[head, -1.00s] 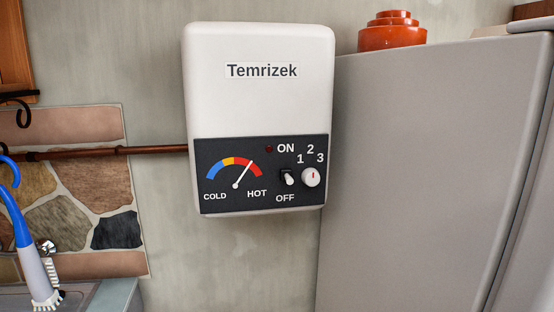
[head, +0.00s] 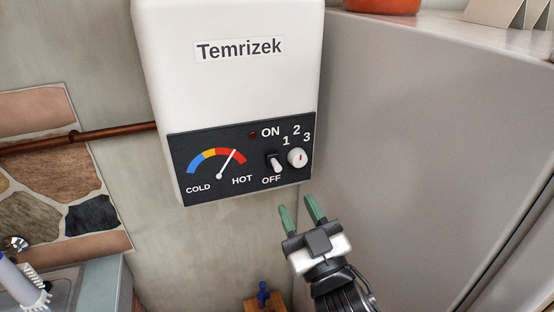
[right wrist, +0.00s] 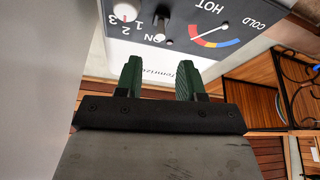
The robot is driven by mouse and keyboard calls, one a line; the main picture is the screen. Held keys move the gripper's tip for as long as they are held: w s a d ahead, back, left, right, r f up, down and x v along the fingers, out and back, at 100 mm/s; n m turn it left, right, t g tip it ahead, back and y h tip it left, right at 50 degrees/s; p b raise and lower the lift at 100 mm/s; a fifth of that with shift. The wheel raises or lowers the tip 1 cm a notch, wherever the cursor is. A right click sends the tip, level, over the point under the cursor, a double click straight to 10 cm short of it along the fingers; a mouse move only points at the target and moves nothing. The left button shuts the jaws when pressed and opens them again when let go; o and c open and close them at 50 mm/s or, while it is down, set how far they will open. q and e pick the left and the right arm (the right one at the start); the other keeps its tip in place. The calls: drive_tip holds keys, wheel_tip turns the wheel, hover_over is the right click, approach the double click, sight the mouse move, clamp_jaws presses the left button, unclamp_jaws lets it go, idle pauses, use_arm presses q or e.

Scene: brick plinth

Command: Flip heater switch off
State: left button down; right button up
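The white Temrizek heater (head: 230,90) hangs on the wall in the head view, with a dark control panel at its bottom. The heater switch (head: 276,163) sits between the ON and OFF labels; its white lever tip points down toward OFF. The indicator light (head: 253,135) beside ON looks dark red. My right gripper (head: 299,208) is open and empty, below and slightly right of the switch, apart from it. In the right wrist view the fingers (right wrist: 160,78) are spread, with the upside-down panel (right wrist: 232,14) beyond them. My left gripper is not in view.
A round knob (head: 297,157) marked 1, 2, 3 is just right of the switch. A tall grey cabinet or fridge (head: 420,130) stands close on the right. A copper pipe (head: 85,136) enters from the left.

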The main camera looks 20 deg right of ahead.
sight(279, 171)
drive_tip(key=p+x, duration=0.3)
drive_tip(key=x, duration=0.6)
drive_tip(key=shift+f, duration=0.1)
clamp_jaws()
